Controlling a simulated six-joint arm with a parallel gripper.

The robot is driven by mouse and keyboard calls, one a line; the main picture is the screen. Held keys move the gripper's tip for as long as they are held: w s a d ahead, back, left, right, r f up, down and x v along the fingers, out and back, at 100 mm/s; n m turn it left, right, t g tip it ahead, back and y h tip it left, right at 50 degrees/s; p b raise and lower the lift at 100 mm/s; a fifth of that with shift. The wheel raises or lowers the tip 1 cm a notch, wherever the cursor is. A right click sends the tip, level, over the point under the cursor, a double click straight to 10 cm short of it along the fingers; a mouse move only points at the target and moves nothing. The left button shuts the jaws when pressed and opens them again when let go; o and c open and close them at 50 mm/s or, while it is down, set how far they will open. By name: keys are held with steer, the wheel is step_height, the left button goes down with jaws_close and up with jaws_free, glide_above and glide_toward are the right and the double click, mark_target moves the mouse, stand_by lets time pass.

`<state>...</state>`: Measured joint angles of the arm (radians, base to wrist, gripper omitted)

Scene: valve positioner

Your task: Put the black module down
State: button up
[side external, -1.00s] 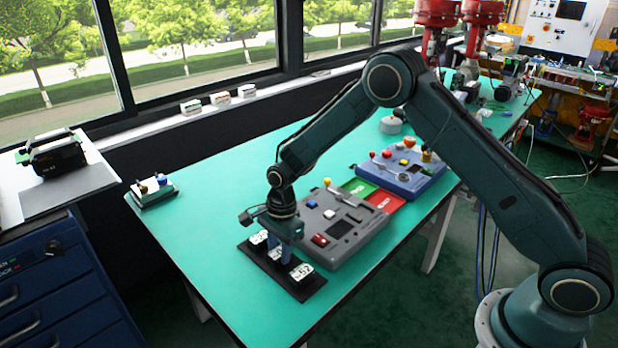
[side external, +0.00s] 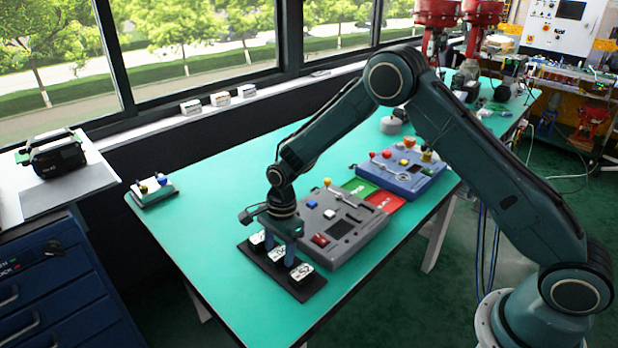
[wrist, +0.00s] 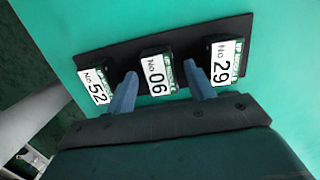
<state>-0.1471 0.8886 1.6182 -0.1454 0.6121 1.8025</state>
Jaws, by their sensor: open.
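Three black modules with white number labels stand in a row on a black tray (wrist: 253,25). In the wrist view they are module 52 (wrist: 95,85) at left, module 06 (wrist: 158,72) in the middle and module 29 (wrist: 224,60) at right. My gripper (wrist: 160,90) is open, its two blue fingers on either side of module 06. The fingers appear clear of its sides; whether they touch it is hard to tell. In the side view my gripper (side external: 280,247) is low over the tray (side external: 314,288), partly hiding the modules.
A grey case (side external: 350,245) with small parts lies right beside the tray. Green (side external: 358,187) and red (side external: 385,202) pads and a blue case (side external: 410,185) are beyond it. The teal table is clear to the left, up to a small white holder (side external: 153,190).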

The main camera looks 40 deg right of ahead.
step_height(320, 180, up, 12)
steer(key=d, duration=0.1)
steer(key=shift+d+f, duration=0.15)
steer(key=shift+d, duration=0.1)
stand_by(0.7)
step_height(320, 180, up, 10)
steer(key=f+n+t, duration=0.1)
steer(key=n, duration=0.3)
glide_above(283, 248)
steer(key=s+d, duration=0.3)
steer(key=s, duration=0.2)
steer(key=s+d+r+n+t, duration=0.2)
steer(key=s+r+n, duration=0.2)
steer(key=s+r, duration=0.4)
steer(key=s+d+r+n+t, duration=0.1)
steer(key=s+n, duration=0.4)
steer(key=s, duration=0.5)
steer(key=s+d+r+n+t+h, duration=0.1)
steer(key=s+d+n, duration=0.2)
steer(key=s, duration=0.7)
steer(key=shift+d+n+t, duration=0.2)
steer(key=shift+n+t, duration=0.1)
steer(key=shift+n, duration=0.7)
